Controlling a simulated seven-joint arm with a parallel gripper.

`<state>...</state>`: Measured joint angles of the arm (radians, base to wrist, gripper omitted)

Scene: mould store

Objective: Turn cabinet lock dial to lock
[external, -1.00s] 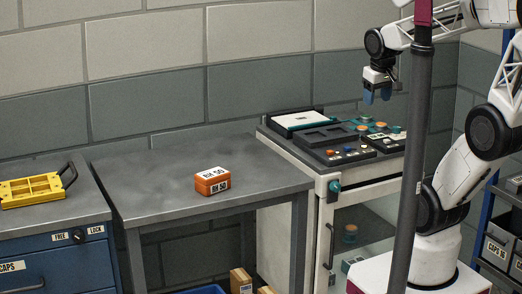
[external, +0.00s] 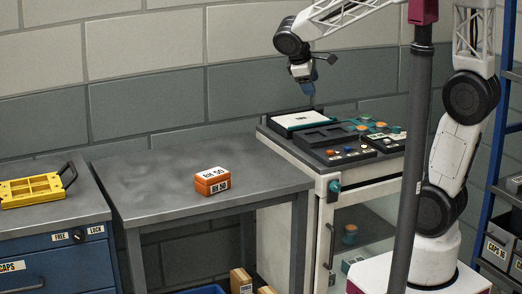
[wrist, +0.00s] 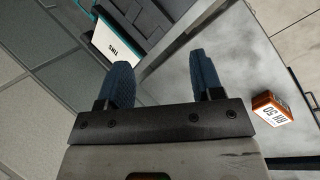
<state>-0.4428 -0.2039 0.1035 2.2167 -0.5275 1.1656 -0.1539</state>
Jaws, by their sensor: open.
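The lock dial (external: 78,237) is a small black knob on the front of the blue cabinet (external: 50,262) at the far left of the external view. It sits between a FREE label and a LOCK label; which one it points to is too small to tell. My gripper (external: 309,92) is in the air above the back of the white cabinet, far to the right of the dial. In the wrist view my gripper (wrist: 160,80) shows two blue fingers apart with nothing between them. The dial is not in the wrist view.
An orange box (external: 212,181) stands on the grey table (external: 150,205) between the cabinets; it also shows in the wrist view (wrist: 271,108). A yellow tray (external: 32,189) sits on the blue cabinet. The white cabinet (external: 322,187) carries control panels. A dark pole (external: 408,170) stands in front of my arm.

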